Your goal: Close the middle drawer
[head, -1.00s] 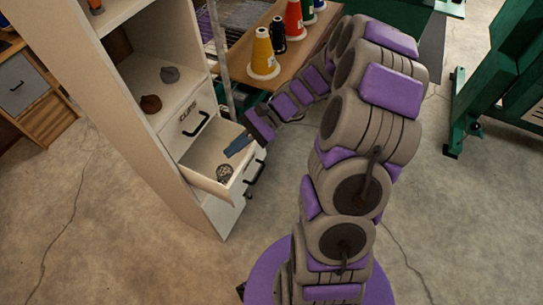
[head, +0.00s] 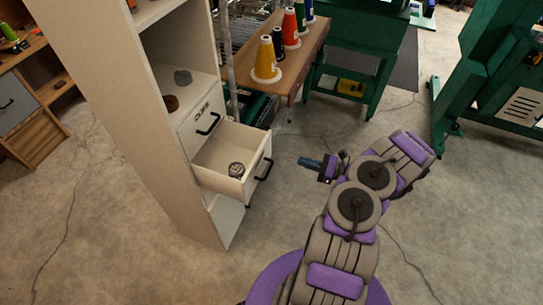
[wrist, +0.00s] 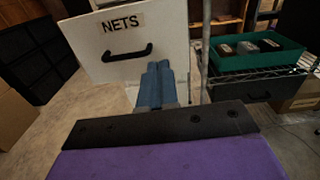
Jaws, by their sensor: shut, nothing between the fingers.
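The middle drawer (head: 216,160) of the white cabinet is pulled out in the head view, with a dark patterned ball (head: 236,170) inside. Its front has a black handle (head: 264,168). The wrist view shows a white drawer front labelled NETS (wrist: 160,35) with a black handle (wrist: 127,54). My gripper (head: 308,162) is to the right of the drawer front, with a gap of floor between them. In the wrist view its blue fingers (wrist: 159,68) are together and empty, overlapping the lower right part of the front, right of the handle.
The closed drawer labelled CUPS (head: 203,115) is above, and an open shelf (head: 180,85) holds small dark items. A wooden table (head: 290,62) with thread cones stands behind. A wire rack with a green bin (wrist: 255,52) is right of the drawer. Floor in front is clear.

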